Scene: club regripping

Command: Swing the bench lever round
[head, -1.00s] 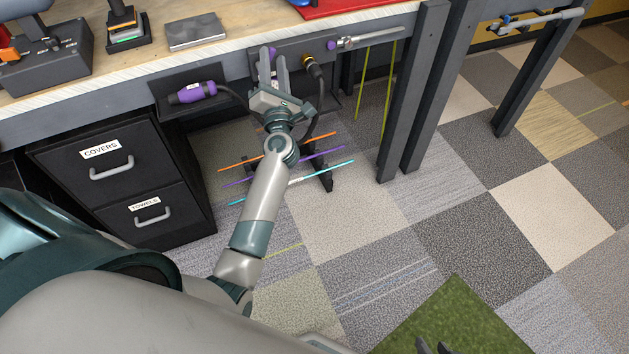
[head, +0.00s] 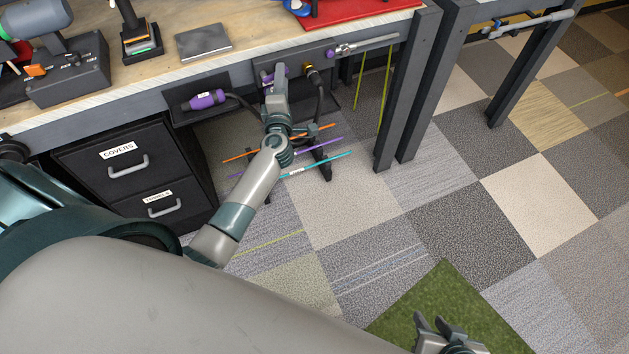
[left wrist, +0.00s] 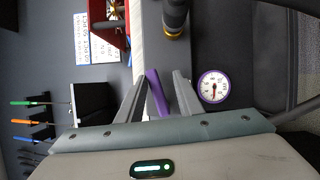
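The bench lever shows as a slim purple bar (left wrist: 157,92) in the left wrist view, between the two fingers of my left gripper (left wrist: 159,90). The fingers stand on either side of it, with small gaps at their tips. In the head view my left gripper (head: 274,80) is at the panel (head: 300,58) under the bench's front edge and hides most of the lever. A purple-rimmed gauge (left wrist: 213,87) sits right of the fingers in the wrist view. My right gripper (head: 434,328) is open and empty over a green mat, low in the head view.
A hose with a brass-coloured fitting (head: 312,75) hangs just right of my left gripper. A purple-ended plug (head: 203,100) lies in a holder to its left. A rack with coloured rods (head: 318,160) stands below. A black drawer cabinet (head: 125,165) is at the left. Carpet at right is clear.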

